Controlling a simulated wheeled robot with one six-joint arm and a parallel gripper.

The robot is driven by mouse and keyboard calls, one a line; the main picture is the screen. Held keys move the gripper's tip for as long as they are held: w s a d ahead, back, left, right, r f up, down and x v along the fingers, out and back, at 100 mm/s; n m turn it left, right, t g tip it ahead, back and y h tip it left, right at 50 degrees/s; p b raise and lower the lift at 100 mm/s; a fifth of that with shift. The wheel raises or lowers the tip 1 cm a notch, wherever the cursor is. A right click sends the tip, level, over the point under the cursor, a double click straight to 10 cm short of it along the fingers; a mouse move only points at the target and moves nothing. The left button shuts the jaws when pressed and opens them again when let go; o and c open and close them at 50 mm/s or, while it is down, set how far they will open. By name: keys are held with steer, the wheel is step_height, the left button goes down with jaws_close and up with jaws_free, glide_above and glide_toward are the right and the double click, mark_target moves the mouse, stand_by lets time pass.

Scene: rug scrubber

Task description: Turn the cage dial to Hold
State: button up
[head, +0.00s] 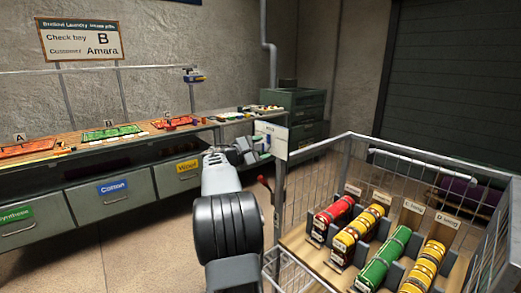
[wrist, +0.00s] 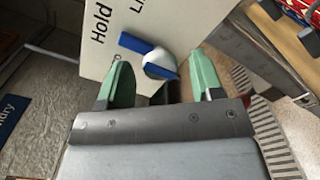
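The cage dial (wrist: 160,63) has a white hub with a blue bar across it. It sits on a white panel (wrist: 188,22) lettered "Hold" and a partly cut-off word starting "Li". One end of the bar points up-left, below the "Hold" lettering; the other end is by the right finger. My gripper (wrist: 160,60) is open, its green fingertips on either side of the dial; I cannot tell whether they touch it. In the head view my gripper (head: 248,150) is at the white panel (head: 271,138) on the cage's left corner post, and the dial is hidden.
The wire cage (head: 345,138) holds several rolled rugs in labelled slots (head: 384,258). A red-tipped lever (head: 264,183) stands left of the cage post. A long counter (head: 80,150) with rugs and labelled drawers runs along the left wall. The floor (head: 140,245) before it is clear.

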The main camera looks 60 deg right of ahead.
steer(key=shift+a, duration=0.1)
steer(key=v, duration=1.3)
steer(key=shift+w+a+b, duration=0.2)
steer(key=shift+a+b, duration=0.1)
steer(key=shift+b, duration=0.05)
step_height(320, 180, down, 9)
steer(key=a+m+t+y, duration=0.1)
steer(key=a+t+y, duration=0.1)
steer(key=y, duration=0.2)
steer(key=s+a+f+m+t+y+p, duration=0.25)
steer(key=a+f+y, duration=0.25)
steer(key=a, duration=0.5)
steer(key=s+a+r+t+y+p, duration=0.1)
steer(key=s+a+y+p, duration=0.1)
steer(key=a, duration=0.6)
steer(key=s+a+r+t+y+p, duration=0.2)
steer(key=s+a+y+p, duration=0.1)
steer(key=a, duration=0.5)
steer(key=s+a+r+t+y+p, duration=0.1)
steer(key=s+a+r+y+p, duration=0.1)
steer(key=a+p, duration=0.3)
steer(key=a+m+y, duration=0.1)
steer(key=a, duration=0.2)
steer(key=shift+s+a+r+t, duration=0.25)
steer(key=shift+s+a+t, duration=0.05)
steer(key=shift+s+t, duration=0.05)
